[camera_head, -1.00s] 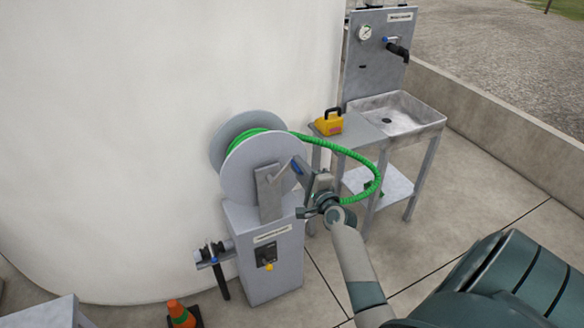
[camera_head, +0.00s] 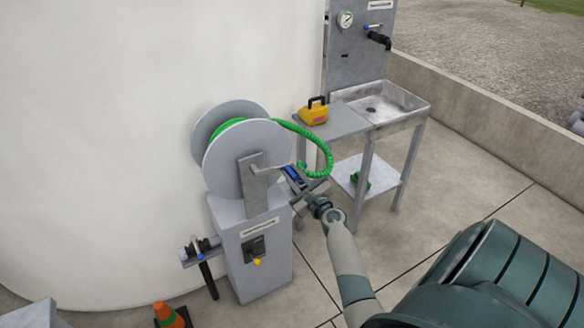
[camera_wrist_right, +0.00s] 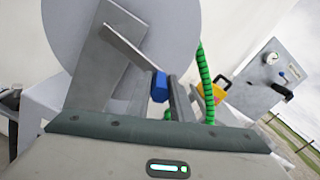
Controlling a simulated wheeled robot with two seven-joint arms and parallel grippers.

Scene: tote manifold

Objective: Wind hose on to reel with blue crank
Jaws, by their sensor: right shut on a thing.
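The grey hose reel (camera_head: 228,160) stands on a grey pedestal (camera_head: 250,250), with green hose (camera_head: 322,150) on its drum and a loop hanging off to the right. The crank arm (camera_head: 268,167) points right from the hub, with its blue handle (camera_head: 292,174) at the end. My right gripper (camera_head: 300,184) is at the handle. In the right wrist view the blue handle (camera_wrist_right: 159,86) sits between the two fingers of my right gripper (camera_wrist_right: 170,98), which is shut on it. My left gripper is not in view.
A metal sink bench (camera_head: 385,104) stands right of the reel, with a yellow container (camera_head: 313,112) on its side shelf. A large white tank wall (camera_head: 110,130) is behind the reel. Concrete floor is open at right.

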